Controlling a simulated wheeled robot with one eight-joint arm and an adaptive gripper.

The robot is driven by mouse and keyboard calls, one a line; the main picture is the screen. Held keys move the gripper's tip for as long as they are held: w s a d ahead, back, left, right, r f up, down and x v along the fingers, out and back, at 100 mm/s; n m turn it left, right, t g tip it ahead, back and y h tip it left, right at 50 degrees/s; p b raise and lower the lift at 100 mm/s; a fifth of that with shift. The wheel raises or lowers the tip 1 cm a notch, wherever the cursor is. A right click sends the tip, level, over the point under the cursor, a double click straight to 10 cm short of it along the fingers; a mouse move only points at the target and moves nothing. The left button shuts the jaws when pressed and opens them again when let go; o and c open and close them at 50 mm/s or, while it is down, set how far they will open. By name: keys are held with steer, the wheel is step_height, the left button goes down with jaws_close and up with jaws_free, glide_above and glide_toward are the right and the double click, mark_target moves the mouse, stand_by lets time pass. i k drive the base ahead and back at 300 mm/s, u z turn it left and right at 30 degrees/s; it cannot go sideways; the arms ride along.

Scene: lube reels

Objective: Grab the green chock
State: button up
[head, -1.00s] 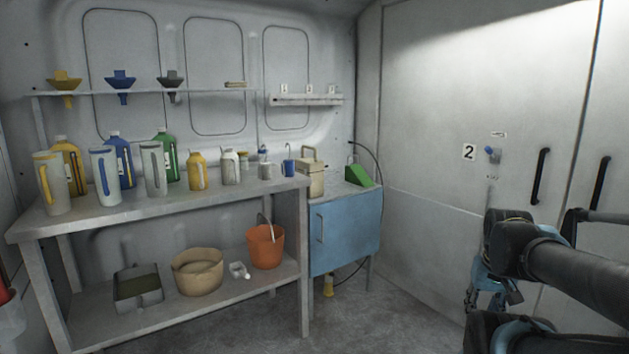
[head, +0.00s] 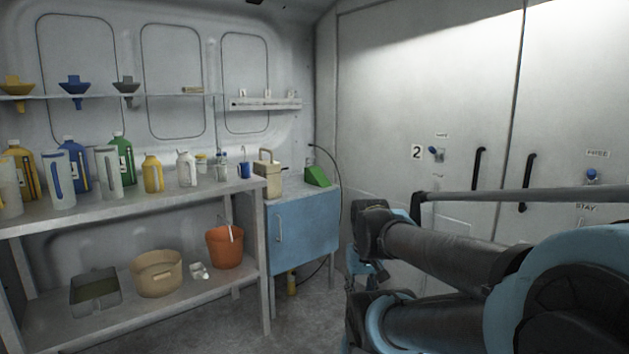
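The green chock (head: 317,176) is a small wedge on top of the blue cabinet (head: 305,232), near its right back corner. A beige canister (head: 269,179) stands to its left. My gripper (head: 357,290) shows only in part, low in the picture in front of the white doors and right of the blue cabinet. My dark arm links cover much of it. It is well apart from the chock. Its fingers are too hidden and small to tell whether they are open or shut.
A grey workbench (head: 150,212) on the left holds several bottles and jugs. Its lower shelf bears a tray, a tan basin (head: 157,282) and an orange bucket (head: 226,250). A dark hose (head: 339,190) hangs at the cabinet's right side. Some floor is clear before the cabinet.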

mark_target(313, 174)
steer(key=z, duration=0.4)
steer(key=i, duration=0.8)
steer(key=z, duration=0.4)
steer(key=i, duration=1.25)
steer(key=u, duration=0.5)
steer(key=i, duration=0.5)
steer(key=u, duration=0.3)
